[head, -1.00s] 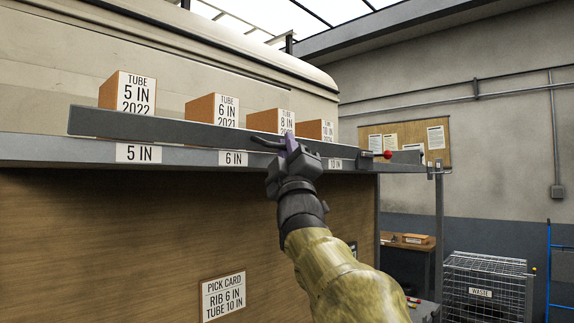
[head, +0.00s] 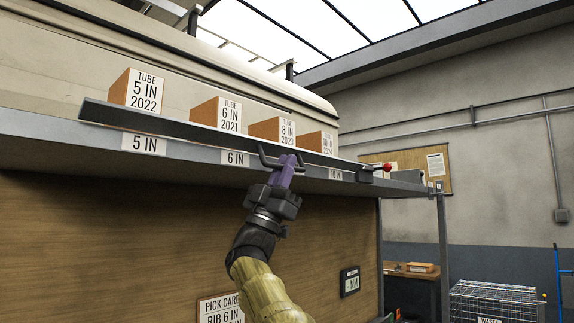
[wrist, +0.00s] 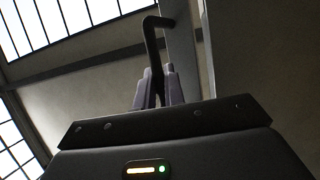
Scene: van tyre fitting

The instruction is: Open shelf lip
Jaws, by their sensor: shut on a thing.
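The shelf lip (head: 180,129) is a long dark grey bar along the front edge of the shelf (head: 190,153). It leans outward, and the carton labels behind it show almost whole. A dark bent handle (head: 266,160) stands out from the lip; it also shows in the wrist view (wrist: 153,35). My gripper (head: 285,165) is shut on this handle with its purple fingers, just in front of the lip. In the wrist view the fingers (wrist: 157,88) close around the handle's bar. The lip's hinge is not visible.
Several tube cartons (head: 217,113) stand on the shelf behind the lip. A red knob (head: 387,167) sits at the shelf's right end. A post (head: 443,235) stands below it. A wire waste cage (head: 492,300) is at lower right. The wooden panel (head: 110,240) fills the space under the shelf.

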